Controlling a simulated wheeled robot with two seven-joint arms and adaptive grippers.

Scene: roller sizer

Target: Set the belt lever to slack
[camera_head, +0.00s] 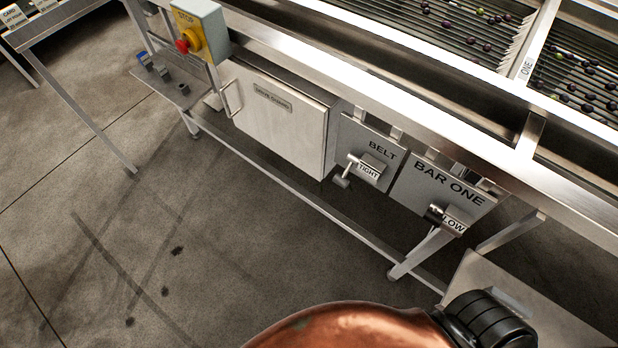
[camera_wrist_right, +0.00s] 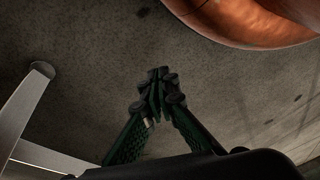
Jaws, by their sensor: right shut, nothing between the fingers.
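The belt lever (camera_head: 344,179) sticks out from a small block marked TIGHT (camera_head: 369,171) on the grey BELT plate (camera_head: 363,150), below the machine's front rail. Nothing touches it. In the right wrist view my right gripper (camera_wrist_right: 157,76) is shut, its green fingers together and empty over the bare floor. The lever does not show in that view. No gripper shows in the head view; a dark part of my own body is at the bottom right.
The BAR ONE plate (camera_head: 440,190) with its LOW lever (camera_head: 436,213) is right of BELT. A copper-coloured rounded body (camera_head: 350,328) fills the bottom. Floor in front is clear.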

